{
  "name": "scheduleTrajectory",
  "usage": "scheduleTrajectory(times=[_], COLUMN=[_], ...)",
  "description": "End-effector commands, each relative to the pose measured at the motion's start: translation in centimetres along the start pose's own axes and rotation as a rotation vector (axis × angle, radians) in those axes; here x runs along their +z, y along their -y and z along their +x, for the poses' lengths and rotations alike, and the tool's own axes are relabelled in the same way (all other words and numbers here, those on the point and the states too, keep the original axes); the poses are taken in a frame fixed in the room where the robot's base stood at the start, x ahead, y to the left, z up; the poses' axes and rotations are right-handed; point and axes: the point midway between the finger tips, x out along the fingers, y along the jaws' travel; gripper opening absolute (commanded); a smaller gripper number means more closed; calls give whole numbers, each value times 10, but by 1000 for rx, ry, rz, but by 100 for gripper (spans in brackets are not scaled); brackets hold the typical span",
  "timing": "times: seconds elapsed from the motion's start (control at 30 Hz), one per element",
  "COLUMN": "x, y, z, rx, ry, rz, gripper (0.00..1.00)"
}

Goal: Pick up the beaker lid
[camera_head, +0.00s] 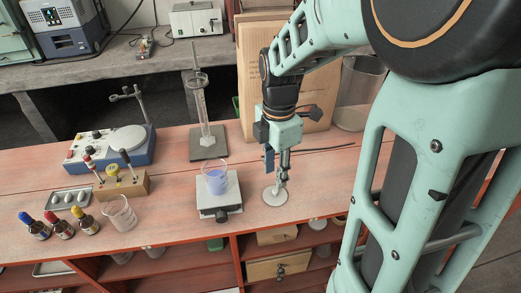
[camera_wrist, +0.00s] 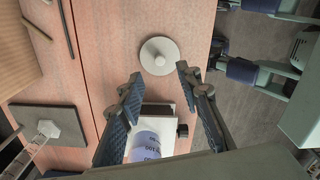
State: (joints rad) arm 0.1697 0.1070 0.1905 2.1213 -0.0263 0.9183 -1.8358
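The beaker lid is a pale round disc with a small knob (camera_head: 275,196) lying flat on the reddish bench near its front edge. In the wrist view the lid (camera_wrist: 159,56) is just beyond the fingertips. My gripper (camera_head: 278,181) is close above the lid in the head view. In the wrist view my gripper (camera_wrist: 159,76) has its two fingers spread apart with nothing between the tips. The head view does not clearly show the gap between fingertips and knob.
A beaker of blue liquid (camera_head: 215,181) stands on a small white plate device (camera_head: 219,203) left of the lid. A cylinder on a stand (camera_head: 207,140), an empty beaker (camera_head: 120,212) and dropper bottles (camera_head: 60,224) are farther left. The bench right of the lid is mostly clear.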

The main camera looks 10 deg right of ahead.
Motion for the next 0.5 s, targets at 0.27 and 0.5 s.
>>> scheduleTrajectory(times=[0.27, 0.5], x=[1, 4], y=[1, 1], z=[26, 60], rx=[-1, 0], ry=[-1, -1], rz=[2, 2], gripper=[32, 32])
